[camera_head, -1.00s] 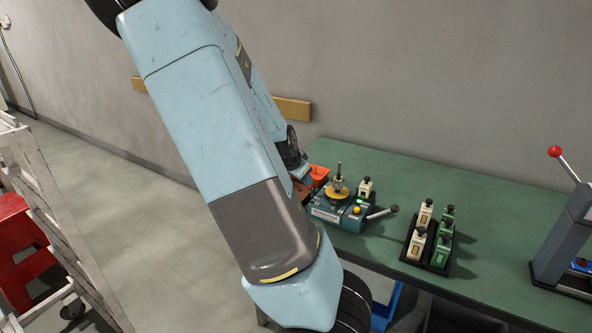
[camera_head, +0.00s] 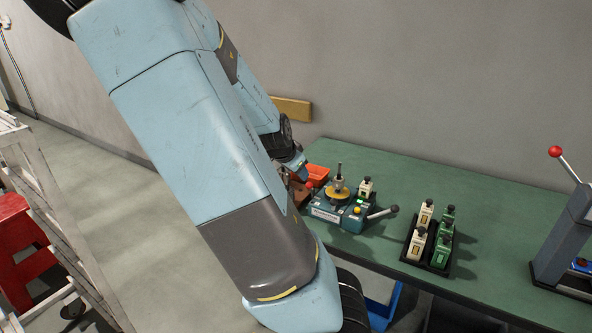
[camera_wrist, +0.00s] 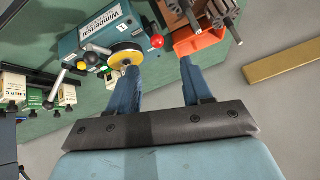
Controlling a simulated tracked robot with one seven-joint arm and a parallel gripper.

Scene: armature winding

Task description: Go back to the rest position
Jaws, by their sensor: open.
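My gripper (camera_wrist: 160,84) shows in the wrist view with its two blue fingers apart and nothing between them. Its fingers point toward the bench, near the winding machine (camera_wrist: 97,29) and an orange bin (camera_wrist: 199,40). The teal winding machine (camera_head: 338,211) stands on the green bench (camera_head: 480,190), with a yellow disc, a vertical spindle and a black-knobbed lever.
A black tray (camera_head: 440,262) holds several cream and green blocks. A grey lever press (camera_head: 565,235) with a red knob stands at the right. A white rack (camera_head: 50,215) and a red stool (camera_head: 20,240) are at the left. A wooden strip (camera_head: 293,109) is on the wall.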

